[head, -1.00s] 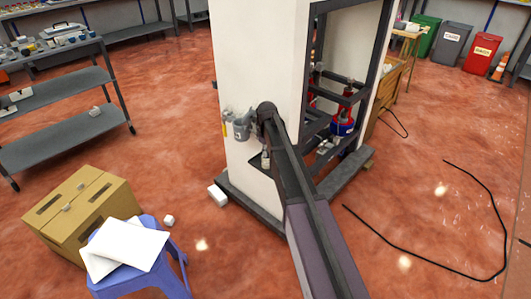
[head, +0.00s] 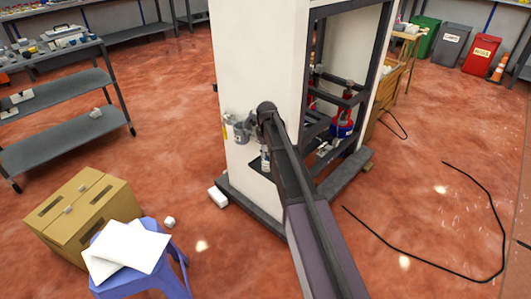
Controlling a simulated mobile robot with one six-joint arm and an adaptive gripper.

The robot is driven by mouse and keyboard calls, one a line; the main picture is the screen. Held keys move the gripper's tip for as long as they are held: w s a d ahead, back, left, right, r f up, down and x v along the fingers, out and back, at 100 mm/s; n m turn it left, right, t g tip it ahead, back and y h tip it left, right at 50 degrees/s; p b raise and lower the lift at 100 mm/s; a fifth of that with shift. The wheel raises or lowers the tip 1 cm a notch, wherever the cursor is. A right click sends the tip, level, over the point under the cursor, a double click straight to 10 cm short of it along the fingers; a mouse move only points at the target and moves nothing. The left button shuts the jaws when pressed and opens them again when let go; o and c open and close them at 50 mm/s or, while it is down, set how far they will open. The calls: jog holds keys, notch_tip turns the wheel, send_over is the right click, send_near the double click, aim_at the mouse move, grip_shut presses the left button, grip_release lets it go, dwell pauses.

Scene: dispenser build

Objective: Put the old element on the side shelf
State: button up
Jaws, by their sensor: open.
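The tall white dispenser cabinet (head: 240,60) stands upright on a dark base, its right side open on a dark frame. My arm reaches up to its front face. My gripper (head: 241,132) is at the arm's end, small and grey, close to the cabinet's front; its fingers are hard to make out, and I see nothing held. A small pale cylinder (head: 265,161) shows in a dark recess below my wrist, partly hidden by the arm; I cannot tell whether it is the old element. A grey shelf unit (head: 66,126) on the left may be the side shelf.
A cardboard box (head: 80,215) and a blue stool (head: 165,278) with white sheets (head: 130,247) stand at front left. A white block (head: 218,197) lies by the cabinet base. A black cable (head: 420,265) loops over the floor at right. Open floor lies between cabinet and shelf.

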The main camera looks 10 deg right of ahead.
notch_tip(320, 180, up, 10)
jog(key=p, duration=1)
jog(key=shift+r, duration=0.25)
dwell(0.4)
jog(key=s+m, duration=0.7)
jog(key=s, duration=2.1)
jog(key=shift+s, duration=0.4)
